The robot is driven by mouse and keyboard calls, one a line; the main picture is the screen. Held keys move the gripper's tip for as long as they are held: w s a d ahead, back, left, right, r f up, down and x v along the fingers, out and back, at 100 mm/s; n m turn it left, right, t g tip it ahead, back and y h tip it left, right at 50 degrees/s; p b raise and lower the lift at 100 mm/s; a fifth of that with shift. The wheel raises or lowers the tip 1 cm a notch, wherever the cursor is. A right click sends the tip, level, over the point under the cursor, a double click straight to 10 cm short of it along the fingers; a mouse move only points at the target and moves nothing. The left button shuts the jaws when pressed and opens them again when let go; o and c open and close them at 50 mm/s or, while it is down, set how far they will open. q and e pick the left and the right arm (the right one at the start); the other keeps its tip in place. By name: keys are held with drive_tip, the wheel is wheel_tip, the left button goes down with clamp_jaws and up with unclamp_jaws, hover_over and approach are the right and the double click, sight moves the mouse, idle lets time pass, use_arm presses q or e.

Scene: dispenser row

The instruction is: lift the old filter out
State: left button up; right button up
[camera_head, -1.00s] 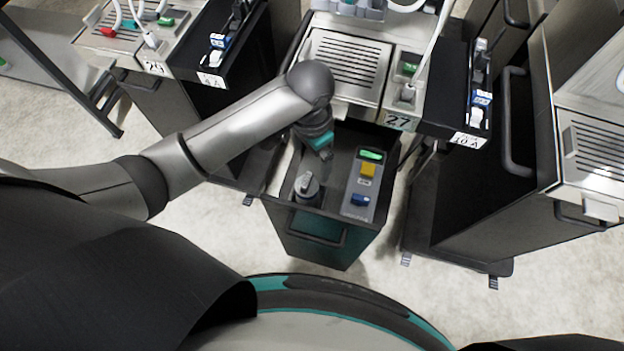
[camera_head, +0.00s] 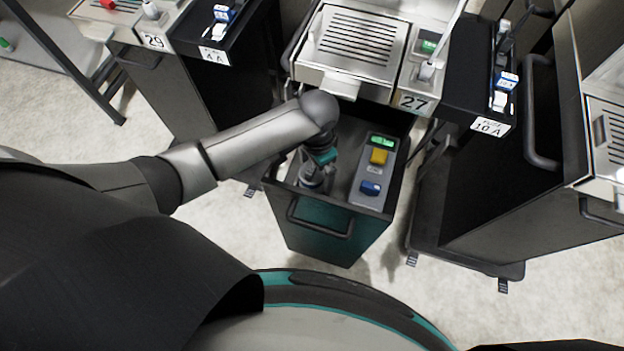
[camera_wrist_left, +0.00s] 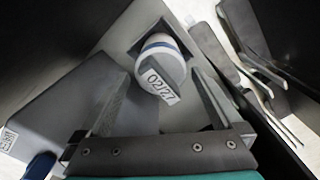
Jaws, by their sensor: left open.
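The filter (camera_wrist_left: 160,52) is a white cylinder with a blue band and a tag reading 02/27. It stands in a square opening of the grey panel (camera_wrist_left: 97,62). In the head view the filter (camera_head: 309,180) is mostly hidden under my left gripper (camera_head: 321,166), inside the open drawer (camera_head: 335,229). In the wrist view my left gripper (camera_wrist_left: 162,84) is open, one finger on each side of the filter's tagged top. I cannot tell whether the fingers touch it. My right gripper does not show.
Right of the filter is a control strip with a green display (camera_head: 382,141), a yellow button (camera_head: 379,157) and a blue button (camera_head: 370,188). Dispenser 27 (camera_head: 360,42) stands behind the drawer. A black cart (camera_head: 480,190) stands to the right.

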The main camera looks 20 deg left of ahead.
use_arm(q)
drive_tip(key=f, duration=0.1)
drive_tip(key=f+b, duration=0.1)
drive_tip(key=f, duration=0.1)
drive_tip(key=f+b, duration=0.1)
drive_tip(key=shift+s+a+f, duration=0.25)
drive_tip(key=shift+a+f, duration=0.05)
drive_tip(key=shift+f, duration=0.05)
drive_tip(key=shift+c, duration=0.4)
drive_tip(key=c, duration=1.5)
